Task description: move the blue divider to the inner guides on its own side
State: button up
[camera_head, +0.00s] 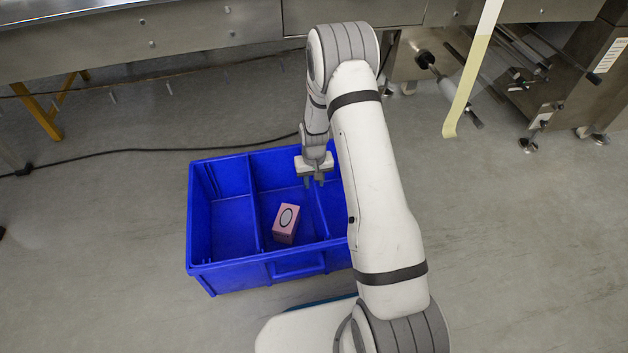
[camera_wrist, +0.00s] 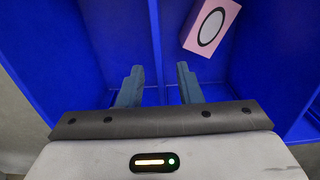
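A blue divider (camera_head: 322,217) stands upright across the right part of the blue crate (camera_head: 232,273). In the wrist view its top edge (camera_wrist: 156,45) runs between the two fingers. My gripper (camera_head: 314,181) is over the crate's far part, pointing down. It is open, and its fingers (camera_wrist: 161,88) are on either side of the divider with gaps visible. A second blue divider (camera_head: 253,200) stands left of the middle compartment. The inner guides cannot be made out clearly, and my arm hides the crate's right side.
A pink box (camera_head: 286,224) with an oval mark lies in the middle compartment, and it shows at the top of the wrist view (camera_wrist: 211,28). A steel machine (camera_head: 150,35) runs along the back. A black cable (camera_head: 150,151) lies on the floor behind the crate.

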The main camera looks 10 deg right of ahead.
notch_tip(320, 180, up, 8)
jog(key=p, duration=0.3)
jog(key=shift+f, duration=0.1)
dwell(0.8)
jog(key=s+r+p, duration=0.3)
jog(key=r+p, duration=0.2)
jog(key=r, duration=0.8)
jog(key=s+r+t+p, duration=0.1)
jog(key=s+r+p, duration=0.4)
jog(key=r, duration=0.7)
jog(key=s+r+p, duration=0.2)
jog(key=r+p, duration=0.4)
jog(key=r, duration=0.7)
jog(key=s+r+p, duration=0.7)
jog(key=s+r, duration=0.2)
jog(key=r, duration=0.3)
jog(key=s+r+t+p, duration=0.1)
jog(key=s+r+p, duration=0.7)
jog(key=r, duration=0.4)
jog(key=shift+s+d+t, duration=0.15)
jog(key=shift+s+t, duration=0.15)
jog(key=shift+s, duration=0.45)
